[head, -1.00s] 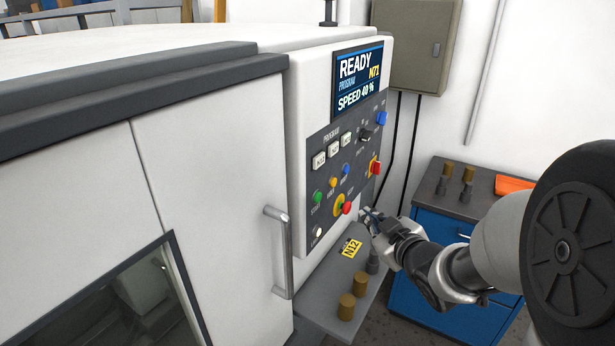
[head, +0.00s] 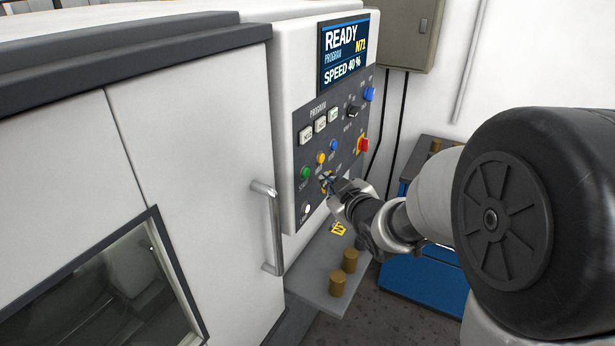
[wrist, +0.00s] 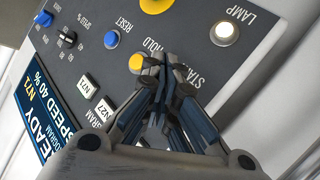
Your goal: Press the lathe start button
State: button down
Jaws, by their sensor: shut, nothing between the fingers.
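The green start button (head: 306,173) is at the left of the lathe's control panel (head: 300,145) in the head view. My gripper (head: 326,179) is just right of it and slightly lower, fingers together and empty, in front of the lower panel. Whether the tips touch the panel cannot be told. In the wrist view, my gripper (wrist: 160,62) points at the panel beside the yellow hold button (wrist: 136,63). The fingers cover part of the START label there, and the green button is hidden.
The white lamp button (wrist: 228,32) is near START. The blue reset button (wrist: 111,39) and the yellow collar (wrist: 154,4) are close by. The display (head: 345,50) reads READY, SPEED 40 %. A door handle (head: 269,230) juts out at left. Brass cylinders (head: 343,273) stand on the ledge below.

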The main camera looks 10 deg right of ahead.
jog(key=shift+w+a, duration=0.45)
jog(key=shift+a, duration=0.3)
jog(key=shift+w+b, duration=0.1)
jog(key=shift+b, duration=0.3)
dwell(0.6)
jog(key=shift+w+a, duration=0.2)
jog(key=shift+a, duration=0.1)
jog(key=shift+w+a+b, duration=0.25)
jog(key=shift+a+b, duration=0.1)
jog(key=shift+b, duration=0.2)
dwell(0.5)
dwell(0.3)
jog(key=shift+s+d, duration=0.55)
jog(key=shift+d, duration=0.15)
jog(key=shift+s+d+p, duration=0.35)
jog(key=shift+s+d, duration=0.4)
jog(key=shift+d, duration=0.25)
jog(key=shift+s+d+p, duration=0.35)
jog(key=shift+s+d, duration=0.35)
jog(key=shift+d, duration=0.3)
